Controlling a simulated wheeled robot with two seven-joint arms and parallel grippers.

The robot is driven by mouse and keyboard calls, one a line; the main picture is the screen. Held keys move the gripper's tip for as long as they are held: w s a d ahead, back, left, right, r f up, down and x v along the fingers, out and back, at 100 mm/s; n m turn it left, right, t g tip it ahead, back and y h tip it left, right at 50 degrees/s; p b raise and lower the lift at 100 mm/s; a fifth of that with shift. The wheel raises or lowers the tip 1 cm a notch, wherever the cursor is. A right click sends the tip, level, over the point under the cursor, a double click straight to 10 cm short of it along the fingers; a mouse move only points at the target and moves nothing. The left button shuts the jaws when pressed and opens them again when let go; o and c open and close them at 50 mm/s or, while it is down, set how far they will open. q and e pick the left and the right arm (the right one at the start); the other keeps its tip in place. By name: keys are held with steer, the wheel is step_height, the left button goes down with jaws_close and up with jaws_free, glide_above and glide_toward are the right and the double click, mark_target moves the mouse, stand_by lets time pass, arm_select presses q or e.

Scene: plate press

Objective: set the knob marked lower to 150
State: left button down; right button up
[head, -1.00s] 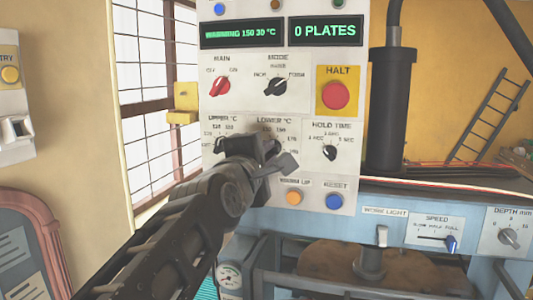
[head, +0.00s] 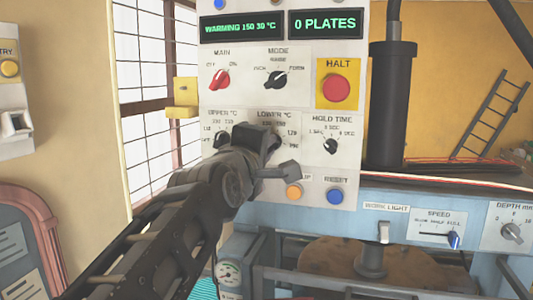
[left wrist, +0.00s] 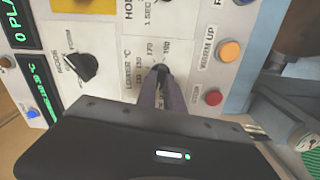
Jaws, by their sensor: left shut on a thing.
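The knob marked lower (left wrist: 161,70) is dark and sits on the white control panel under its printed scale. My left gripper (left wrist: 165,84) is shut on it, with a finger on each side. In the head view my left gripper (head: 271,145) covers most of this knob, and the scale above it is partly visible. The gripper hides the knob's pointer, so I cannot tell its setting. The left display (head: 241,27) reads WARMING 150 30 °C. My right gripper is not in view.
The upper knob (head: 221,138) is close on the left, partly hidden. The hold time knob (head: 330,146) is to the right. Below are the orange warm up button (head: 294,191) and blue reset button (head: 335,196). The red HALT button (head: 336,88) is above right.

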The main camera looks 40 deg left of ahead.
arm_select(q)
steer(key=m+b, duration=0.8)
steer(key=m, duration=1.2)
steer(key=shift+w+d+f, duration=0.1)
steer(key=shift+b, duration=0.3)
steer(key=c, duration=1.5)
jaws_free()
steer(key=shift+o, duration=0.2)
